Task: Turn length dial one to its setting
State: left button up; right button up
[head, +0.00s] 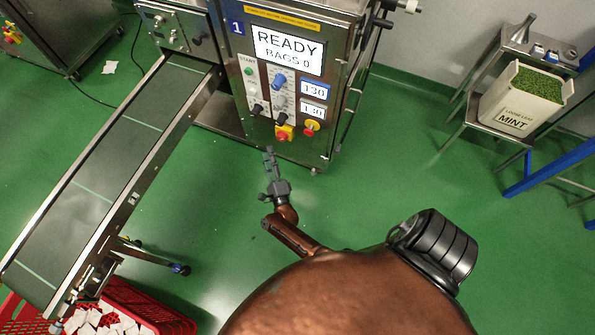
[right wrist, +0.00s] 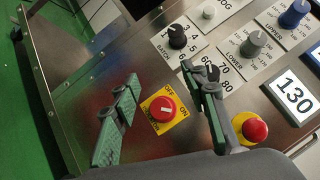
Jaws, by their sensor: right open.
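Machine 1's control panel (head: 284,100) stands upright, with a screen reading READY, BAGS 0. A black dial with the numbers 60, 70 and 80 beside it (right wrist: 212,73) is probably the length dial; its name label is hidden in the right wrist view. It also shows in the head view (head: 282,118), low on the panel. My right gripper (head: 269,152) is open and empty in front of the panel's lower part. In the right wrist view the open fingers (right wrist: 159,75) straddle the red switch area, and the right finger partly covers the numbered dial. My left gripper is out of view.
Close by are the black batch dial (right wrist: 177,36), grey lower dial (right wrist: 252,43), blue upper dial (right wrist: 294,13), red OFF/ON switch (right wrist: 163,109) and red button (right wrist: 255,130). A conveyor (head: 115,150) runs at left; a mint bin (head: 520,100) stands right. Floor between is clear.

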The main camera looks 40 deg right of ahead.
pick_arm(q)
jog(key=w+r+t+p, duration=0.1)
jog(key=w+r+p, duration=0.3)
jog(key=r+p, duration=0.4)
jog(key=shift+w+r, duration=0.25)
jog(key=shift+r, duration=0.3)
pick_arm(e)
jog(key=s+a+f+n+g+y, duration=0.2)
jog(key=s+f+n+y, duration=0.2)
jog(key=s+f+n, duration=0.3)
jog(key=s+a+f+n+g+y, duration=0.2)
jog(key=s+f+n+g+y, duration=0.1)
jog(key=s+f+n, duration=0.4)
jog(key=s+n+y, duration=0.1)
jog(key=s, duration=0.1)
jog(key=shift+s+f+y, duration=0.3)
jog(key=shift+s+f, duration=0.1)
